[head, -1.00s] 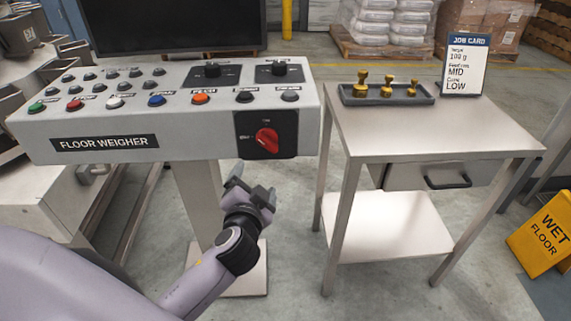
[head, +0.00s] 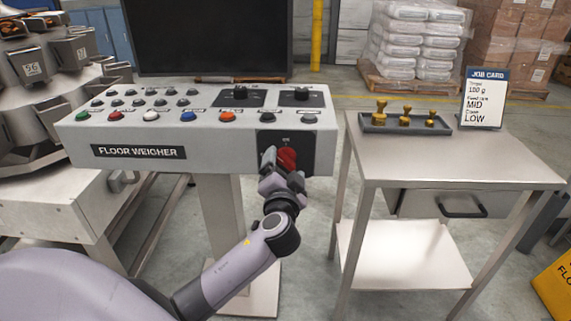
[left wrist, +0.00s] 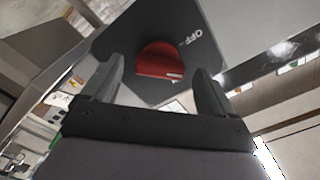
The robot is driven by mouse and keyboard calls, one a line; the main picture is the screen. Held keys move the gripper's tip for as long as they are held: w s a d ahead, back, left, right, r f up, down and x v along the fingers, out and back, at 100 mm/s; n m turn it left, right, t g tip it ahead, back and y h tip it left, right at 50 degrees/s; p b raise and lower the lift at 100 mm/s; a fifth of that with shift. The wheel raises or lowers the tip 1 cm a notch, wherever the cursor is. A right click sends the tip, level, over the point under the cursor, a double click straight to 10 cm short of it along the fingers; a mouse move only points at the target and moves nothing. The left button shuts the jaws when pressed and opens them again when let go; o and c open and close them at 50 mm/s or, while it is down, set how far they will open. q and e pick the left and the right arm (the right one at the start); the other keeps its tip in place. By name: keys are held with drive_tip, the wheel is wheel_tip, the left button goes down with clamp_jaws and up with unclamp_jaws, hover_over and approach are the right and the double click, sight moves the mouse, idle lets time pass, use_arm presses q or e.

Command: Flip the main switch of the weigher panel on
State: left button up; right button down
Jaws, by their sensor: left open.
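The weigher panel (head: 225,153) is a grey console labelled FLOOR WEIGHER. Its main switch is a red rotary knob (head: 288,157) on a black plate (head: 304,142) at the right of the front face. In the left wrist view the red knob (left wrist: 160,61) lies ahead, between my spread fingers, with an OFF mark on the plate beside it. My left gripper (head: 277,165) is open and in front of the knob, covering part of it in the head view. In the left wrist view the gripper (left wrist: 158,85) is empty; I cannot tell whether a finger touches the knob. My right gripper is not in view.
Coloured buttons and two black dials line the panel's top, below a dark screen (head: 210,38). A metal table (head: 460,150) stands to the right with brass weights in a tray (head: 375,127) and a job card (head: 484,98). Floor shows between panel and table.

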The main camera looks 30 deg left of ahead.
use_arm(q)
drive_tip(key=shift+w+a, duration=0.35)
drive_tip(key=shift+w, duration=0.25)
drive_tip(key=c, duration=1.1)
drive_tip(key=shift+o, duration=0.2)
drive_tip(key=shift+m+p, duration=0.4)
drive_tip(key=shift+m, duration=0.3)
drive_tip(key=m+p, duration=0.1)
drive_tip(key=m, duration=0.2)
drive_tip(key=shift+m+p, duration=1.15)
drive_tip(key=shift+m, duration=1.05)
